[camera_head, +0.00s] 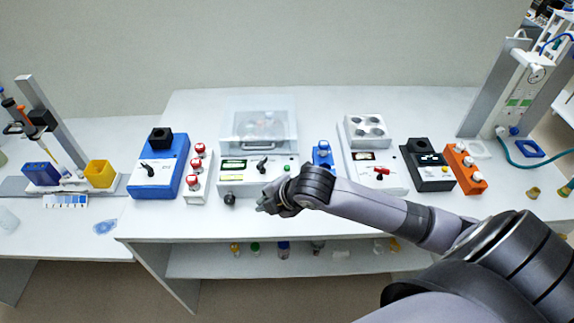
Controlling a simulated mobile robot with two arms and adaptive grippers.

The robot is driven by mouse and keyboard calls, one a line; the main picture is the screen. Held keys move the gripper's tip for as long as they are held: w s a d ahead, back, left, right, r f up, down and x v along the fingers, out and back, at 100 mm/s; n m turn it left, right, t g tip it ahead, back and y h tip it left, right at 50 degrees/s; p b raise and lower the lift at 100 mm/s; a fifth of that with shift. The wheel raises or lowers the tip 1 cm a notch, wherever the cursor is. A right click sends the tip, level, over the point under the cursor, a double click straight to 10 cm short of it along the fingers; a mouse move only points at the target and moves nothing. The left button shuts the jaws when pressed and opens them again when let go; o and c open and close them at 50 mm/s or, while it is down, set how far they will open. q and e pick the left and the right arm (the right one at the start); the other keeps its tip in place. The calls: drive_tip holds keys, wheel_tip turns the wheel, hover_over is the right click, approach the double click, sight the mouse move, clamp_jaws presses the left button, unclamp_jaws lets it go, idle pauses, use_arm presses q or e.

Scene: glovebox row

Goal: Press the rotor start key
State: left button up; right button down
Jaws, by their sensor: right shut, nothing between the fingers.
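The white centrifuge-like unit (233,187) stands mid-bench, with a clear lid (230,118) down over its round rotor (263,124). Its front panel has a small green display, a black knob (262,165) and a small round green key (287,168), which looks like the rotor start key. My right gripper (264,207) is shut and empty. In the picture it is at the unit's front edge, just below and left of the green key and apart from it. The arm comes in from the lower right. My left gripper is out of view.
A blue unit (172,178) and a white rack with red-capped items (193,187) stand to the left. A small blue holder (323,156), another white unit (352,140), a black unit (430,172) and an orange rack (462,170) stand to the right. The bench's front strip is mostly clear.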

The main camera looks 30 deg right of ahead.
drive_tip(key=w+d+r+n+t, duration=0.1)
drive_tip(key=w+d+r+n, duration=0.2)
drive_tip(key=d, duration=0.4)
drive_tip(key=w+d+r+n+t+h, duration=0.1)
drive_tip(key=w+d+r+n, duration=0.3)
drive_tip(key=w+d+r, duration=0.2)
drive_tip(key=shift+w+d+r+h, duration=0.25)
drive_tip(key=shift+w+d+h, duration=0.1)
drive_tip(key=shift+d, duration=0.2)
drive_tip(key=b, duration=0.9)
hover_over(290, 166)
wheel_tip(290, 166, down, 7)
drive_tip(key=shift+f, duration=0.95)
drive_tip(key=shift+f, duration=0.1)
